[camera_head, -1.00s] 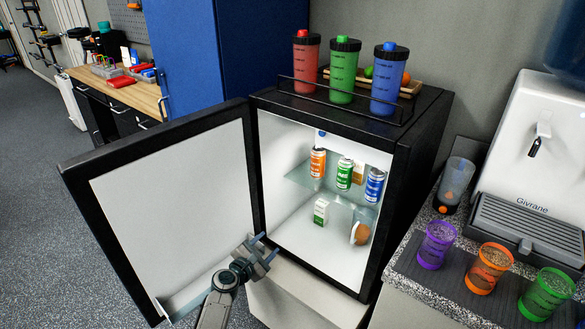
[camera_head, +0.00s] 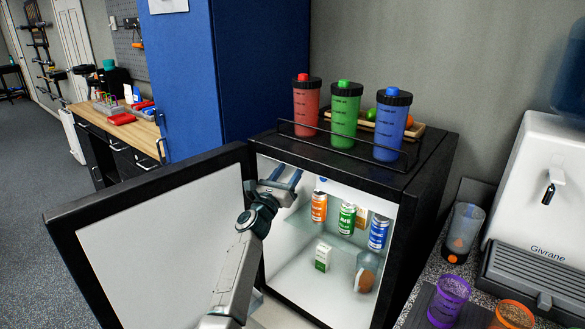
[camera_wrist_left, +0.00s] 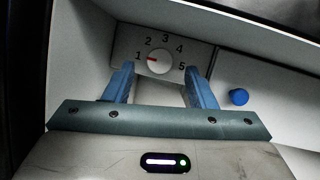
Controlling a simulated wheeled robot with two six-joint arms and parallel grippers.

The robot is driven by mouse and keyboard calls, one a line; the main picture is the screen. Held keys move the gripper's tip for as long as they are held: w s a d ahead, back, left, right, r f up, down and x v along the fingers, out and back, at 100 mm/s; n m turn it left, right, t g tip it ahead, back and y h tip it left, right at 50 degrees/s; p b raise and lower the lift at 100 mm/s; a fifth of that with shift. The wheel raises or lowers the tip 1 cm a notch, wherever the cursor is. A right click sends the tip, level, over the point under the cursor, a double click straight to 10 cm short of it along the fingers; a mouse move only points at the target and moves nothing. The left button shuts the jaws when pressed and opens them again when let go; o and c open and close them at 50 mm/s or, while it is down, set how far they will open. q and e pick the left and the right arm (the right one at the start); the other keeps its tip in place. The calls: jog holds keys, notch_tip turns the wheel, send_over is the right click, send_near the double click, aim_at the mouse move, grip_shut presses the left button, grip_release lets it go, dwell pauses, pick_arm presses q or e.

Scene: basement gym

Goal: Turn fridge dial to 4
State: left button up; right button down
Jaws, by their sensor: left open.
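The fridge dial (camera_wrist_left: 160,61) is a round white knob on a grey plate with numbers 1 to 5, in the left wrist view. Its red mark points left, at 1. My left gripper (camera_wrist_left: 166,80) is open, with its blue fingers on either side just below the dial and apart from it. In the head view, my left gripper (camera_head: 280,179) is at the upper left of the open fridge (camera_head: 318,279). The dial cannot be made out there. My right gripper is not in view.
The black-framed fridge door (camera_head: 160,245) stands open to the left of my arm. A glass shelf holds an orange can (camera_head: 319,206), a green can (camera_head: 347,218) and a blue can (camera_head: 378,233). A blue round knob (camera_wrist_left: 238,97) is right of the dial plate.

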pick_arm(q)
jog(key=shift+x, duration=1.25)
jog(key=c, duration=1)
jog(key=shift+o, duration=0.2)
jog(key=m+g+h+b, duration=0.1)
jog(key=m+b, duration=0.2)
jog(key=b, duration=0.1)
jog(key=m+h+b, duration=0.2)
jog(key=m+b, duration=0.1)
jog(key=b, duration=0.1)
jog(key=shift+w+a+g, duration=0.1)
jog(key=shift+a+g, duration=0.05)
jog(key=shift+g, duration=0.25)
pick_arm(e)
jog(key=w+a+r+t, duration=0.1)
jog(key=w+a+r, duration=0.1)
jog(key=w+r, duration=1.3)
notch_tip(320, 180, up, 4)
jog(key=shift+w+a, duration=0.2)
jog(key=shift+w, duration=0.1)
